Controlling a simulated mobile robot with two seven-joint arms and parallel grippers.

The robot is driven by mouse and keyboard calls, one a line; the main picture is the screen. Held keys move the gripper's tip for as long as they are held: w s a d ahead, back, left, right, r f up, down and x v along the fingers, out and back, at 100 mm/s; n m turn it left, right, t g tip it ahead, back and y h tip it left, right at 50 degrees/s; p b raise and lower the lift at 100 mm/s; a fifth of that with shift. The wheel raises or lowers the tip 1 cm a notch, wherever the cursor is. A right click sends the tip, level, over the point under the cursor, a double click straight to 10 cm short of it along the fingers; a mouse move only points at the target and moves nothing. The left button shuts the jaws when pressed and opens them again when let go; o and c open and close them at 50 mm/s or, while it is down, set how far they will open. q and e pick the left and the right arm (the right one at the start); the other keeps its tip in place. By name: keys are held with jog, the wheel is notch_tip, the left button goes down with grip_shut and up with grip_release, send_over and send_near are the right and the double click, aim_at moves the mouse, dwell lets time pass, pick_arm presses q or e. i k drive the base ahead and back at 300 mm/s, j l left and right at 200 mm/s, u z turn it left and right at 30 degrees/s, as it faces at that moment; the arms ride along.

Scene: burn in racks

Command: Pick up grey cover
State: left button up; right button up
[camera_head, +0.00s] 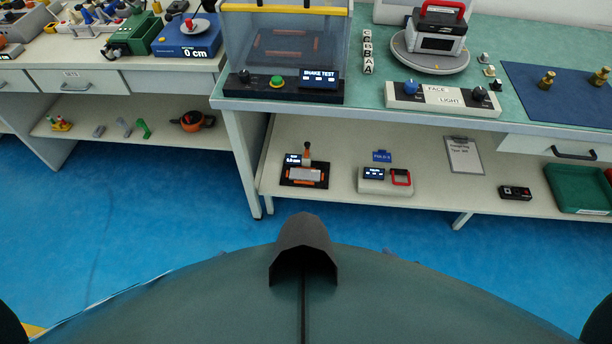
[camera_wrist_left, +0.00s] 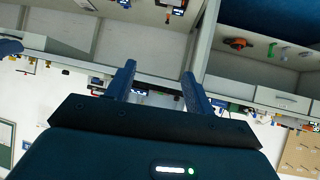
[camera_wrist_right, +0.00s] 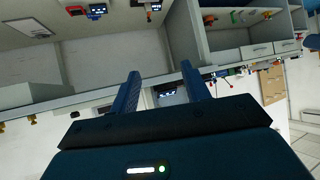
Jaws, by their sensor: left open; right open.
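I cannot tell for certain which thing is the grey cover. Small grey pieces (camera_head: 99,131) lie on the left lower shelf in the head view, next to a green bracket (camera_head: 143,128). A pale grey flat piece (camera_head: 304,174) lies in a black and orange fixture on the right lower shelf. My left gripper (camera_wrist_left: 158,70) is open and empty in the left wrist view. My right gripper (camera_wrist_right: 160,70) is open and empty in the right wrist view. Neither gripper shows in the head view, and neither touches anything.
A green-topped bench (camera_head: 480,50) holds a clear shake test box (camera_head: 290,42) and a round turntable (camera_head: 430,62). The lower shelf holds a white device (camera_head: 385,181), a clipboard (camera_head: 463,155) and a green tray (camera_head: 577,188). Blue floor (camera_head: 150,210) lies clear before the benches.

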aim_at(296, 174)
jog(key=z, duration=2.3)
jog(key=u, duration=2.3)
jog(key=l+z, duration=0.15)
jog(key=l, duration=0.25)
jog(key=i+l+z, duration=0.1)
jog(key=i+l, duration=0.15)
jog(key=i, duration=0.2)
jog(key=i+l+z, duration=0.1)
jog(key=i, duration=0.35)
jog(key=i+l, duration=0.3)
jog(key=i, duration=0.15)
jog(key=z, duration=0.05)
